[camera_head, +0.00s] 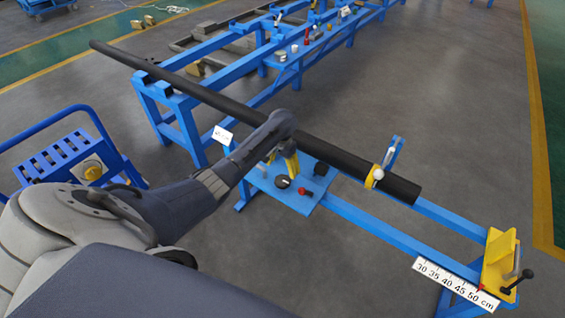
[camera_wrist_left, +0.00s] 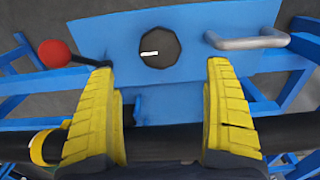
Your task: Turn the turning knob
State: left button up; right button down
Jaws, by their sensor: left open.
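The turning knob (camera_head: 283,182) is a round black disc on a blue panel (camera_head: 301,204). In the left wrist view the knob (camera_wrist_left: 159,50) has a short white mark on its face and lies just beyond the fingertips, near the middle between them. My left gripper (camera_head: 283,165) has yellow fingers and is over the panel, close to the knob. In the left wrist view the gripper (camera_wrist_left: 161,68) is open, with nothing held between its fingers. I cannot tell how far the tips are above the knob. My right gripper is not in view.
A long black pipe (camera_head: 345,160) lies across the blue frame beside the panel, close to my left wrist. A red-ball lever (camera_wrist_left: 54,53) and a grey handle (camera_wrist_left: 247,40) flank the knob. A yellow end stop (camera_head: 498,262) and scale (camera_head: 456,284) are at right.

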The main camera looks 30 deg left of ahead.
pick_arm(q)
jog(key=shift+r, duration=1.55)
